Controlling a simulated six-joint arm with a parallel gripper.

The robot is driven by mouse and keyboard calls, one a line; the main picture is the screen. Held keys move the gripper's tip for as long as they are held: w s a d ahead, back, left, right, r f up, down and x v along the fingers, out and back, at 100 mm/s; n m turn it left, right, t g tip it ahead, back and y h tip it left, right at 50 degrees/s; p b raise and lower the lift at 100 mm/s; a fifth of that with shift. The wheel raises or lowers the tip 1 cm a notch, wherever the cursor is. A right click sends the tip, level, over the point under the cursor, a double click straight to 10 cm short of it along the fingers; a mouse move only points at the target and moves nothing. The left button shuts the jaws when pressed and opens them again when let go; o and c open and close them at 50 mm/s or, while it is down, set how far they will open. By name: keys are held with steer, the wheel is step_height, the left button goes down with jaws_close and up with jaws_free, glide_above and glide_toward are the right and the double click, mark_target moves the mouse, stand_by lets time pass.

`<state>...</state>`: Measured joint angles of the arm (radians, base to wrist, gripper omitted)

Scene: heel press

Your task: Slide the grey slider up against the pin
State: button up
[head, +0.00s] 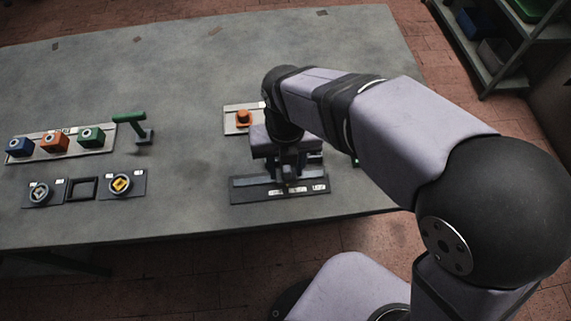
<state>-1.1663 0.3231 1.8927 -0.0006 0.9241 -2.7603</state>
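My gripper (287,178) points down over a dark slider track (240,193) near the table's front edge, right of the middle. The track has a raised grey rail along its back and small white labels on its front. A grey block that may be the slider (290,183) shows at the fingertips. It blends with the fingers, so I cannot tell whether they touch it or are closed on it. I cannot make out the pin; the gripper and arm cover part of the track.
An orange knob on a pale plate (231,126) stands behind the track. To the left are blue (19,147), orange (55,141) and green (91,137) blocks on a strip, a green lever (129,118), and dark dial panels (136,190). The table (185,120) between is clear.

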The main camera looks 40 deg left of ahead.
mark_target(287, 167)
steer(key=shift+r, duration=3.7)
steer(key=w+d+m+p, duration=0.3)
steer(key=w+d+m, duration=0.2)
steer(key=d+m, duration=0.5)
steer(key=w+d+m+p, duration=0.2)
steer(key=w+d+m, duration=0.4)
steer(key=d+m, duration=0.45)
steer(key=s+d+m+p, duration=0.2)
steer(key=d+m, duration=0.5)
steer(key=m, duration=0.5)
steer(key=s+d+m+p, duration=0.2)
steer(key=d+m, duration=0.6)
steer(key=m, duration=0.4)
steer(key=shift+s+d+r+p, duration=0.15)
steer(key=shift+s+d+p, duration=0.1)
steer(key=shift+p, duration=0.25)
steer(key=shift+m, duration=0.25)
